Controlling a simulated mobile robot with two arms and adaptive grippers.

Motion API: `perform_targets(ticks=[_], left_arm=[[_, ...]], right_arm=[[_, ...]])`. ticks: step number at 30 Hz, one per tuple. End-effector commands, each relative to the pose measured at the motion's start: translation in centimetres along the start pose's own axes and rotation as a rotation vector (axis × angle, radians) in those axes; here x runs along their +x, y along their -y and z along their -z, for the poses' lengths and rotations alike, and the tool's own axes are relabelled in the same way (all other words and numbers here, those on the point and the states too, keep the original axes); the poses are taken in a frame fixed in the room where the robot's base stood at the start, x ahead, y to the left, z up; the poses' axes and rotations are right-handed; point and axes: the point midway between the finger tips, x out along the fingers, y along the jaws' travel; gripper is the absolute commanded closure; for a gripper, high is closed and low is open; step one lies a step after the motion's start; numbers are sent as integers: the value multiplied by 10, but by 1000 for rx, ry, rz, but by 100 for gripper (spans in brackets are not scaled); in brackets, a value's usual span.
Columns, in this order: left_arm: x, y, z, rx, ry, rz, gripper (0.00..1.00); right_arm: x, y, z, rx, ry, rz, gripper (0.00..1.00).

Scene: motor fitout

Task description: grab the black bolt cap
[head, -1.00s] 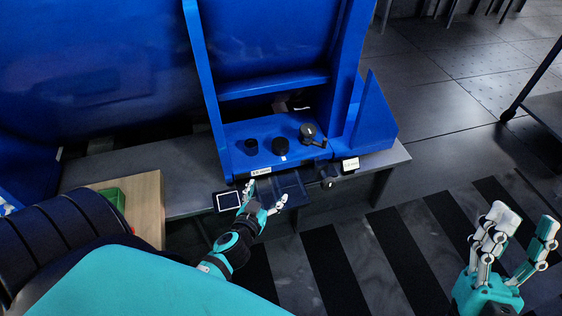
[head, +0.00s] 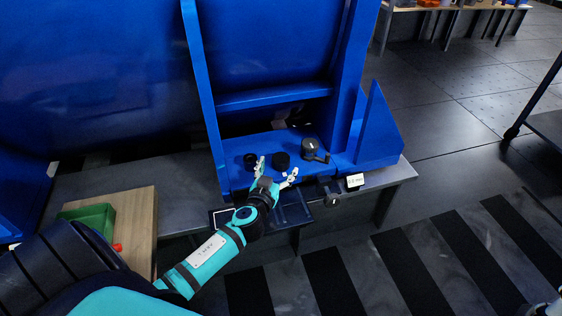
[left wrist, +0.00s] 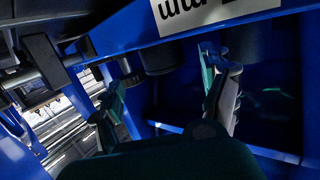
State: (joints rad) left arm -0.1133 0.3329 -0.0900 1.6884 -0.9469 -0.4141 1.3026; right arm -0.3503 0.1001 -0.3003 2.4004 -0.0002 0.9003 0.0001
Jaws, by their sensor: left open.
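Three black round parts stand on the blue ledge: a small one (head: 250,159) at the left, a wider squat one (head: 281,160) in the middle, and one with a side handle (head: 312,148) at the right. I cannot tell for sure which is the black bolt cap. My left gripper (head: 276,172) is open and empty at the ledge's front edge, its fingers spread just before the middle part. In the left wrist view, my open left gripper (left wrist: 168,85) is close to dark cylinders, one of them (left wrist: 155,58) above the gap. Only a sliver of my right gripper (head: 548,309) shows at the bottom right corner.
The blue frame (head: 205,95) has uprights beside and behind the ledge. A dark tray (head: 292,214) and a black clamp-like part (head: 330,197) sit below its front. A wooden block (head: 137,215) with a green bin (head: 92,217) is at left. Striped floor is clear at right.

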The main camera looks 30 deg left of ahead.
Motion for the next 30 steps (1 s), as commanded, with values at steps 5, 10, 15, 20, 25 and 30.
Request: perform_targets(ticks=[5,10,15,20,25,30], left_arm=[[16,3,1,4,-3,-1,20],[42,6,2,3,-2,-1,20],[54,6,2,1,1,0,20],[54,6,2,0,1,-1,20],[54,6,2,0,1,0,36],[54,6,2,0,1,-1,58]], right_arm=[[-5,0,-1,0,1,0,60],[-8,0,-5,-1,-1,6,60],[2,0,-5,-4,-32,18,60],[6,0,-2,-5,-46,19,60],[6,0,-2,-5,-44,17,60],[4,0,-3,-4,-37,15,60]])
